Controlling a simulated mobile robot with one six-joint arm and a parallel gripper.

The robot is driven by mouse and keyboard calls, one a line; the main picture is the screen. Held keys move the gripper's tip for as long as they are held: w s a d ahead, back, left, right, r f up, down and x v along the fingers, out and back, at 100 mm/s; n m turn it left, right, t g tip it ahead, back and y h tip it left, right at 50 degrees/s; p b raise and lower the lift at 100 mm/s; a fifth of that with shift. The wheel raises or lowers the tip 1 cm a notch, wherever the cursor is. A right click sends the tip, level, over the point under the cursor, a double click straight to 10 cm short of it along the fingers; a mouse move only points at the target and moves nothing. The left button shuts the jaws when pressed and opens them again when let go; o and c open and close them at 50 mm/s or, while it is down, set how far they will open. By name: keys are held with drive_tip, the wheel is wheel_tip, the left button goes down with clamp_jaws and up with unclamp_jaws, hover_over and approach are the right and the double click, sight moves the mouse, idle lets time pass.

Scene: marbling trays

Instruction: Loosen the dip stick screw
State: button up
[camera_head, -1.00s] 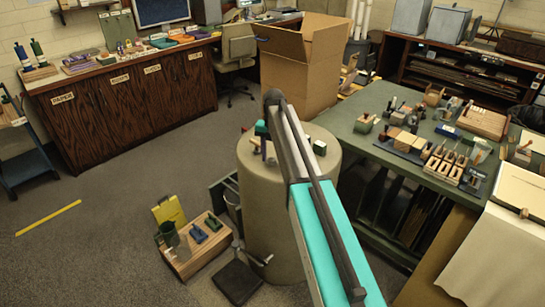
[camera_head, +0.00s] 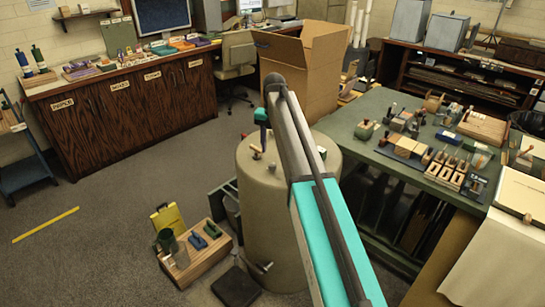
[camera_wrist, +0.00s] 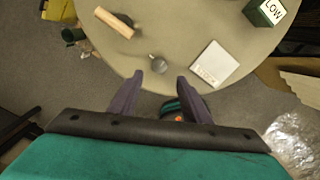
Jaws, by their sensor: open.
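The grey-beige drum (camera_head: 262,222) stands in the middle of the head view, and its round top (camera_wrist: 185,22) fills the upper wrist view. A small round grey knob (camera_wrist: 158,64) on that top looks like the dip stick screw. It lies just beyond my fingertips, between their lines and not touching them. My gripper (camera_wrist: 159,79) is open and empty; it also shows in the head view (camera_head: 262,135), partly behind my arm. A short wooden rod (camera_wrist: 114,22) lies left of the knob, and a white lettered card (camera_wrist: 213,65) lies to its right.
A green block marked LOW (camera_wrist: 266,12) sits near the drum's edge. A wooden crate (camera_head: 207,262) with green and blue tools stands on the floor at left. A cluttered green table (camera_head: 365,128) is close at right. A cardboard box (camera_head: 300,85) stands behind.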

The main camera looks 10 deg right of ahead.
wheel_tip(320, 180, up, 7)
drive_tip(key=b, duration=0.1)
drive_tip(key=shift+f, duration=0.15)
idle(2.7)
